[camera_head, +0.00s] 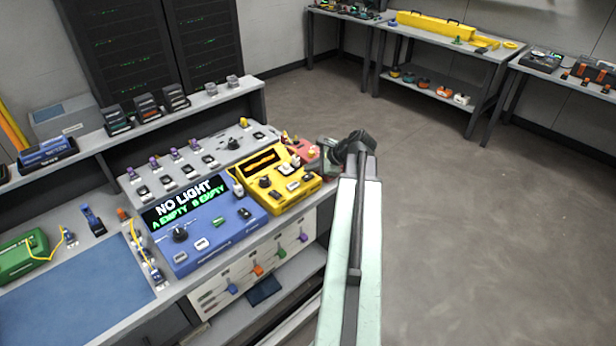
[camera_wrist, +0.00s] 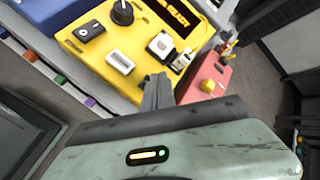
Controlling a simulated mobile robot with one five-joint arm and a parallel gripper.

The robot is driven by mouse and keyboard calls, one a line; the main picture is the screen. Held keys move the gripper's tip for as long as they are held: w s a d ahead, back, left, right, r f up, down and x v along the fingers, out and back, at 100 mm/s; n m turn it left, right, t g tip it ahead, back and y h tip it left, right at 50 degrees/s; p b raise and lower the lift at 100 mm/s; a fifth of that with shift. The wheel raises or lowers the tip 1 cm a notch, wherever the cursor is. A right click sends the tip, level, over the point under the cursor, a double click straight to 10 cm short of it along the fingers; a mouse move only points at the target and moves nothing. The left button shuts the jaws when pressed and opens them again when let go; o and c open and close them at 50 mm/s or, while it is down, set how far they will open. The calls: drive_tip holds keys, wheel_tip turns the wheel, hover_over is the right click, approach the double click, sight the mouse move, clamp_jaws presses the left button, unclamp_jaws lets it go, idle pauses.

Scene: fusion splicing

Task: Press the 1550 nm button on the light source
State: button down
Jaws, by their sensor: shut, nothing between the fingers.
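A yellow instrument (camera_head: 275,177) with a dark display, a black knob and pale buttons stands on the bench, right of a blue instrument. It fills the upper middle of the wrist view (camera_wrist: 80,48). There, a white oblong button (camera_wrist: 120,61) and a white square button (camera_wrist: 160,45) show on its top. Button labels are too small to read, so I cannot tell which is 1550 nm. My gripper (camera_wrist: 157,88) is shut and empty, its tips over the instrument's near edge, just below the two white buttons. I cannot tell whether it touches.
The blue instrument (camera_head: 205,222) reads "NO LIGHT, A EMPTY, B EMPTY". A pink-red box (camera_wrist: 210,84) with a yellow knob is right of the yellow instrument, close to my gripper. A raised shelf (camera_head: 190,107) runs behind. Open floor (camera_head: 480,230) lies to the right.

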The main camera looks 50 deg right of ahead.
sight(311, 177)
drive_tip(key=shift+f, duration=0.35)
drive_tip(key=shift+f+b, duration=0.45)
drive_tip(key=shift+b, duration=0.3)
drive_tip(key=shift+r, duration=0.15)
idle(0.4)
drive_tip(key=shift+r+p, duration=0.7)
drive_tip(key=shift+p, duration=0.2)
wheel_tip(311, 177, up, 5)
drive_tip(key=p, duration=0.5)
drive_tip(key=shift+r, duration=0.1)
drive_tip(key=shift+s, duration=0.1)
